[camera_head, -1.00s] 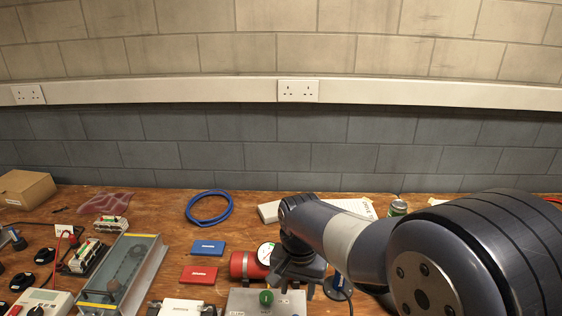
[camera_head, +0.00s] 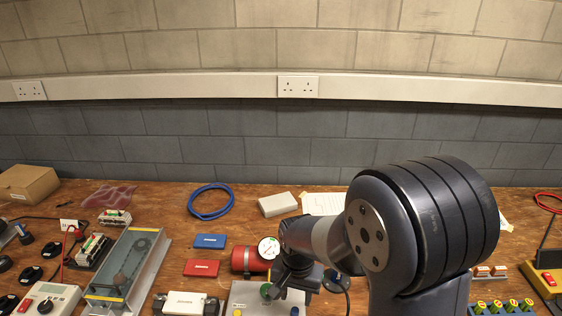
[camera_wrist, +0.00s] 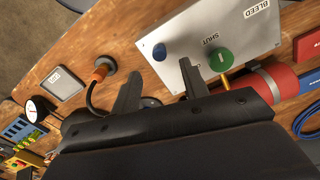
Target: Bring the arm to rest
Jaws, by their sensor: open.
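My gripper (camera_wrist: 160,82) is open and empty in the wrist view, its two dark fingers spread apart. It is above the workbench near a grey panel (camera_wrist: 235,28) with a green knob (camera_wrist: 219,61), a blue knob and the words SHUT and BLEED. In the head view my gripper (camera_head: 287,291) points down over the back of that panel, beside a red cylinder (camera_head: 240,262) with a round gauge (camera_head: 268,248). My arm is folded at the right and hides part of the bench. Its fingertips are hard to make out in the head view.
A blue hose coil (camera_head: 210,201), a blue box (camera_head: 210,241) and a red box (camera_head: 201,268) lie left of the gripper. A grey metal unit (camera_head: 128,265) stands further left. A row of yellow-green terminals (camera_head: 503,306) is at the right. A concrete-block wall backs the wooden bench.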

